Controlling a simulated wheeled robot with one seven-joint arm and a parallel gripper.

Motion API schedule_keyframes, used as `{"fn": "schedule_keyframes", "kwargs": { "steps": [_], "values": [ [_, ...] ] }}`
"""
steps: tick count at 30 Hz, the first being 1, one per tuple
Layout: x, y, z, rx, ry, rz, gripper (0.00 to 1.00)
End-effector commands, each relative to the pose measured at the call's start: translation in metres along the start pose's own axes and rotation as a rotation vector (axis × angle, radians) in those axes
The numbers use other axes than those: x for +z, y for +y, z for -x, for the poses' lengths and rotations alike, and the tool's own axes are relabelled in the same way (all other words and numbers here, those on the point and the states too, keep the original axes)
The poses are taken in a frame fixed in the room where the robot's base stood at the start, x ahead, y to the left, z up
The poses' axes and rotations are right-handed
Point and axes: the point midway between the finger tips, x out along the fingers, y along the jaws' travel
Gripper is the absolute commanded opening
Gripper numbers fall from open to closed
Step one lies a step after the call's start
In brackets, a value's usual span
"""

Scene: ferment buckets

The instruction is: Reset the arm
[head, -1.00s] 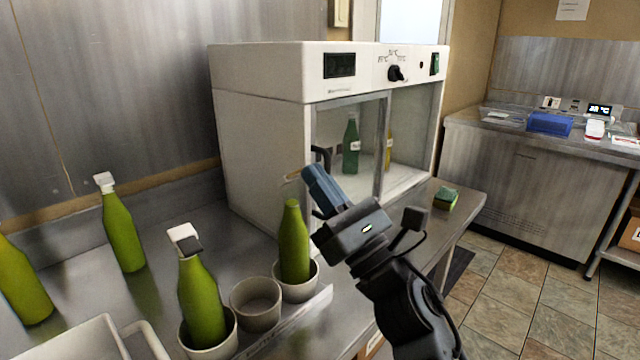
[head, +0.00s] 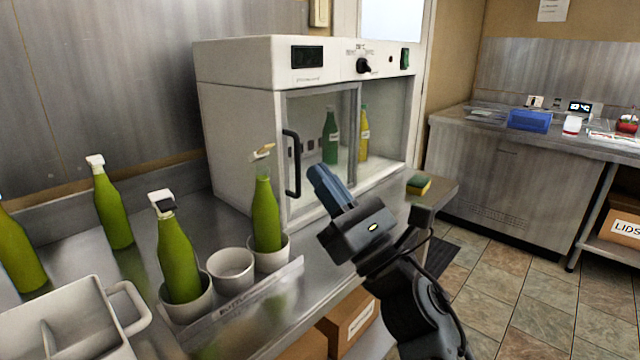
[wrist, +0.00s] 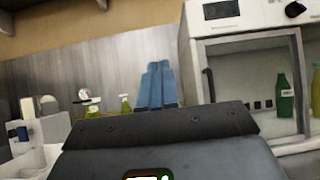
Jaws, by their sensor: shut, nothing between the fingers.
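My gripper (head: 318,176) is raised in the middle of the head view, in front of the white glass-fronted cabinet (head: 238,130). Its blue fingers are together with nothing between them. In the wrist view the blue fingers (wrist: 158,86) stand side by side and upright. The fingertips are right of the cabinet's black door handle (head: 291,163) in the head view; I cannot tell how far apart they are in depth. A green bottle (head: 266,217) with an open-looking top stands in a cup left of the gripper.
Another green bottle (head: 178,256) stands in a cup, beside an empty cup (head: 231,270). More green bottles (head: 113,208) and a white divided bin (head: 85,325) are at left. A sponge (head: 418,184) lies near the counter's right end. The floor (head: 510,290) at right is clear.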

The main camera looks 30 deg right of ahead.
Motion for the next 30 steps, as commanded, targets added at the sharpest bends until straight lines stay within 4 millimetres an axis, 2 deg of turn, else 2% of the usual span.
{"fn": "schedule_keyframes", "kwargs": {
  "steps": [16,20,23,30],
  "values": [
    [0.000,-0.001,0.001,0.001,-0.001,-0.001,0.00],
    [-0.004,0.002,0.009,-0.006,0.009,-0.045,0.00],
    [-0.010,0.009,0.032,-0.026,0.032,-0.176,0.00],
    [-0.025,0.036,0.125,-0.155,0.107,-0.738,0.00]
  ]
}}
